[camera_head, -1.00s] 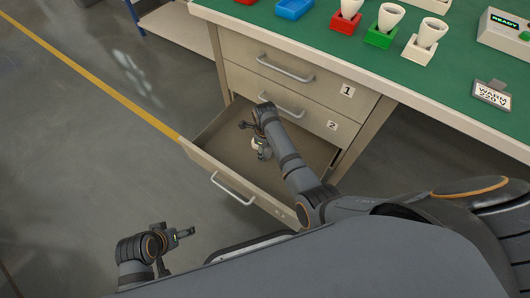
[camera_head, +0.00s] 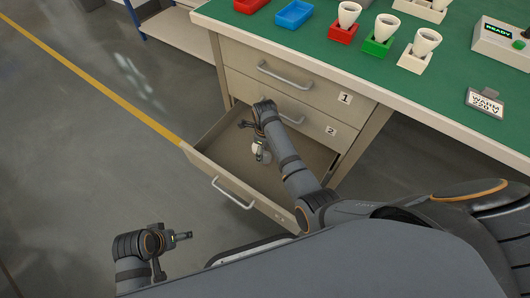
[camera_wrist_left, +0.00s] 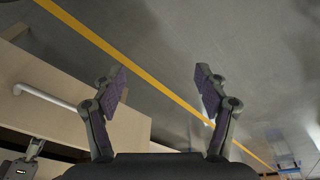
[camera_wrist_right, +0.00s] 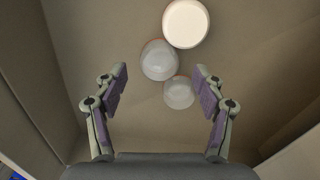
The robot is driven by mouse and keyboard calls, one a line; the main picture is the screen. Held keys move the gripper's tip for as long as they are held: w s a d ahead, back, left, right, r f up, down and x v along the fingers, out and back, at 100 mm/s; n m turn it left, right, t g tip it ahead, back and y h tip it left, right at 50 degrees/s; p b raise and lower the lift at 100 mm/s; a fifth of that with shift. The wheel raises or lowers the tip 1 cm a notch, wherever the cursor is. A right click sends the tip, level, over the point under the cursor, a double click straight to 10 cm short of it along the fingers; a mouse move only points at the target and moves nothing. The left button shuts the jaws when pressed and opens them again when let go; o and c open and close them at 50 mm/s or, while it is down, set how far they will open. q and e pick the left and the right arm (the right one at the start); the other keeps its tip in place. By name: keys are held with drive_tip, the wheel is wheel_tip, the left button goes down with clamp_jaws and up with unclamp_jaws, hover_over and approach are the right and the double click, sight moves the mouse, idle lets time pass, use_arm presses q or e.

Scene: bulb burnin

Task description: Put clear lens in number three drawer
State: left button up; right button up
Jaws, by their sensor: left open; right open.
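The third drawer (camera_head: 205,168), below the ones labelled 1 and 2, is pulled open; its own label is too small to read. My right gripper (camera_head: 253,137) is inside the drawer, pointing down. In the right wrist view it is open (camera_wrist_right: 160,92). Beyond its fingers, two greyish translucent round pieces, one (camera_wrist_right: 160,60) and a smaller-looking one (camera_wrist_right: 179,93), lie close to a bright white round piece (camera_wrist_right: 186,24). I cannot tell for certain which is the clear lens. My left gripper (camera_head: 183,237) is open and empty in front of the drawer, also in the left wrist view (camera_wrist_left: 160,85).
On the green bench top (camera_head: 400,92) stand red (camera_head: 342,30), green (camera_head: 378,45) and white (camera_head: 413,60) holders with white cups, a blue tray (camera_head: 293,13), a READY box (camera_head: 500,40) and a WARM sign (camera_head: 484,102). The floor left of the drawer is clear.

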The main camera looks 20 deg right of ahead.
sight(265, 155)
wheel_tip(265, 155, up, 5)
drive_tip(key=shift+r+p, duration=0.15)
drive_tip(key=shift+p, duration=0.6)
use_arm(q)
drive_tip(key=shift+a+f+g+y+p, duration=0.15)
drive_tip(key=shift+a+f+g+p, duration=0.15)
drive_tip(key=shift+a, duration=0.15)
drive_tip(key=shift+a+f+g+y+p, duration=0.2)
drive_tip(key=shift+a+g, duration=0.1)
drive_tip(key=shift+a, duration=0.15)
use_arm(e)
wheel_tip(265, 155, up, 3)
drive_tip(key=shift+r, duration=0.1)
use_arm(q)
drive_tip(key=shift+s, duration=0.1)
